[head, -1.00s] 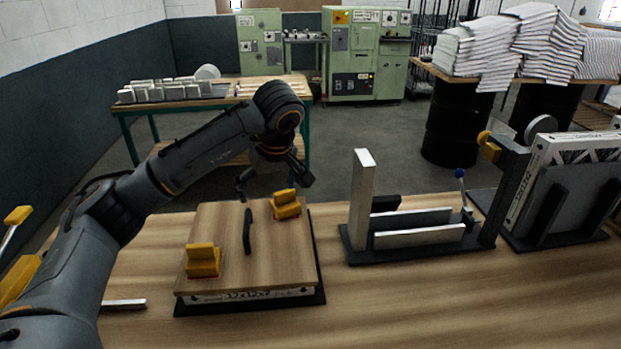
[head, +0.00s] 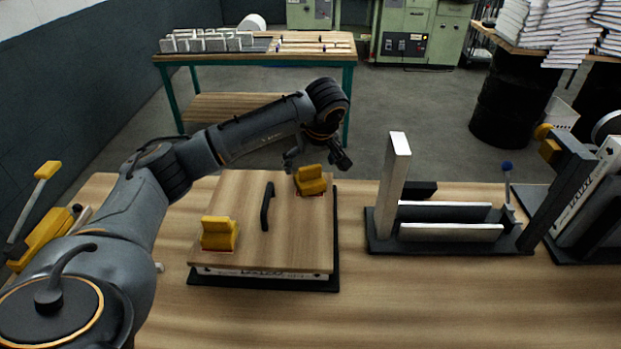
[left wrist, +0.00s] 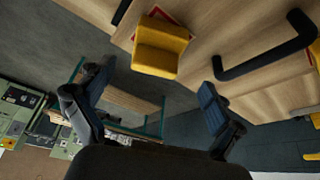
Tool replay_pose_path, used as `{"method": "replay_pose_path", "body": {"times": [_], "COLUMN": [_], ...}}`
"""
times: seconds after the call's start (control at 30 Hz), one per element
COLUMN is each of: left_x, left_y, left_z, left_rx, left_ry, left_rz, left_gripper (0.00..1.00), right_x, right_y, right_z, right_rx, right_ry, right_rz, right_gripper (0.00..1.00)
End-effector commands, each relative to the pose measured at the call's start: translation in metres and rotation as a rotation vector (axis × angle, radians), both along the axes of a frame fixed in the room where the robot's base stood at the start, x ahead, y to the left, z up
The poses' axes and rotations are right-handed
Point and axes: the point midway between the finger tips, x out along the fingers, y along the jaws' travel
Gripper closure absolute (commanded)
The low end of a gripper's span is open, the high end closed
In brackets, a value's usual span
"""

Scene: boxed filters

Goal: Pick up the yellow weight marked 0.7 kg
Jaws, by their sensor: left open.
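Two yellow weights sit on a wooden board (head: 285,222) that has a black bar handle (head: 267,207). One weight (head: 311,180) is at the board's back right corner, the other (head: 219,233) at its front left. Their markings are too small to read, so I cannot tell which is 0.7 kg. My left gripper (head: 318,160) is open and empty, just behind and above the back right weight. In the left wrist view, that weight (left wrist: 160,47) lies beyond the spread fingers (left wrist: 157,80), apart from them. My right gripper is not in view.
The board lies over a white-edged filter on a black base (head: 265,280). A black fixture (head: 450,245) with upright metal plates stands to the right. A yellow-handled clamp (head: 40,235) is at the left. The front of the table is clear.

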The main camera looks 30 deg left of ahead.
Motion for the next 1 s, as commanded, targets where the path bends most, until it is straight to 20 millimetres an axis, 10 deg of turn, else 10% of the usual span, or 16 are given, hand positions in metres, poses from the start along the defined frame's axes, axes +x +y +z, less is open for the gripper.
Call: {"method": "replay_pose_path", "body": {"times": [0.63, 1.0], "left_x": [0.017, 0.017], "left_y": [0.012, 0.012], "left_z": [-0.047, -0.047], "left_rx": [0.0, 0.0], "left_ry": [0.0, 0.0], "left_rz": [-0.001, 0.0], "left_gripper": [0.08, 0.81], "right_x": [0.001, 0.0], "right_y": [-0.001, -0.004], "right_z": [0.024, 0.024], "right_rx": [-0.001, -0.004], "right_ry": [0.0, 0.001], "right_rz": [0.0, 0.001], "right_gripper": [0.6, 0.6]}}
